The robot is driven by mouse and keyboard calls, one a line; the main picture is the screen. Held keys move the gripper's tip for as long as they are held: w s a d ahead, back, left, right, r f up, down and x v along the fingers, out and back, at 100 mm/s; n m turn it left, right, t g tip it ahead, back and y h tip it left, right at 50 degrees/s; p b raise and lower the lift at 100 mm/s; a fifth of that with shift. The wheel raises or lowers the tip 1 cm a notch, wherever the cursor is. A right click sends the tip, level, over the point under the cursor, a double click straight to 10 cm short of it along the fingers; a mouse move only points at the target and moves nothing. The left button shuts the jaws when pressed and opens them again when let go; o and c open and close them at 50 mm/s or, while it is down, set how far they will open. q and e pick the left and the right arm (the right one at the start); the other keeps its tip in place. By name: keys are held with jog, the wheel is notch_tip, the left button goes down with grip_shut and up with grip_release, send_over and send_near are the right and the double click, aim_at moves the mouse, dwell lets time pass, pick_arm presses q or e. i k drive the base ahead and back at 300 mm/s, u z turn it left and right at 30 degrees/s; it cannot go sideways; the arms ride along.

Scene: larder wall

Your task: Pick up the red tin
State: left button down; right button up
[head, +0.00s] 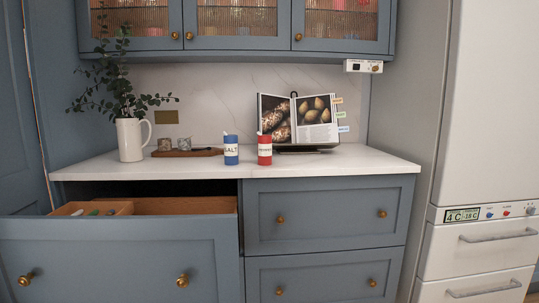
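The red tin (265,150) stands upright on the white counter, near its front edge, with a white label whose lettering is too small to read surely. A blue tin (231,150) labelled SALT stands just left of it, with a gap between them. Neither of my grippers shows in the head view.
An open cookbook on a stand (298,122) is behind the red tin. A white jug with leafy stems (131,140) and a wooden board (187,152) are left. An open drawer (120,250) juts out below left. The counter (370,165) is clear at right.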

aim_at(264, 140)
jog(key=k, duration=0.2)
jog(key=u, duration=0.7)
jog(key=i, duration=0.6)
jog(key=z, duration=0.05)
